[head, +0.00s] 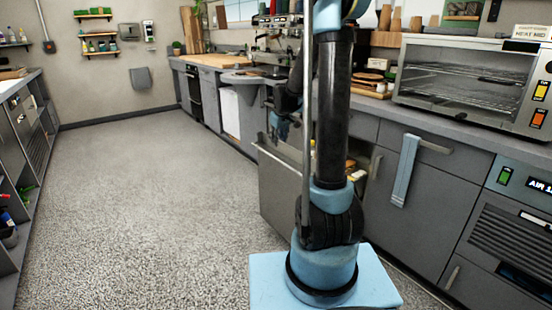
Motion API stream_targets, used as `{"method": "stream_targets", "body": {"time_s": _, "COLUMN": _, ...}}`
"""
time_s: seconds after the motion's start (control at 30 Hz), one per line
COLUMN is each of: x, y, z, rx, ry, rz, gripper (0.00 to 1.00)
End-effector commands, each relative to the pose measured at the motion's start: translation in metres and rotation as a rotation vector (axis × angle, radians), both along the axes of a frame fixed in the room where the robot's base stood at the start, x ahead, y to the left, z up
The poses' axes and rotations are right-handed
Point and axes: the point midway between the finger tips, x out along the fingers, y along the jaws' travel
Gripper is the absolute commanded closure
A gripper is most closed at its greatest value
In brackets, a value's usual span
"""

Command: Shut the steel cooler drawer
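The steel cooler drawer (280,193) stands pulled out from the counter row, right of the middle of the head view. Its broad grey front panel faces the open floor. Some yellow and brown contents show behind my arm, but most of the inside is hidden. My gripper (280,130) is near the top edge of the drawer front, partly hidden behind my arm. I cannot tell whether it touches the drawer or whether its fingers are open.
A blue towel (405,170) hangs from a handle on the cabinet below. Shelves (20,180) line the left wall. The speckled floor (150,200) left of the drawer is clear.

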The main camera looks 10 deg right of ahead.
Motion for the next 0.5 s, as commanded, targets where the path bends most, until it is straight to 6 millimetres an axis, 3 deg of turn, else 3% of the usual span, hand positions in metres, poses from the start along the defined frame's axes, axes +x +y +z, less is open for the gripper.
{"method": "stream_targets", "body": {"time_s": 0.5, "x": 0.026, "y": 0.002, "z": -0.056, "rx": 0.000, "ry": 0.000, "rz": 0.000, "gripper": 0.67}}
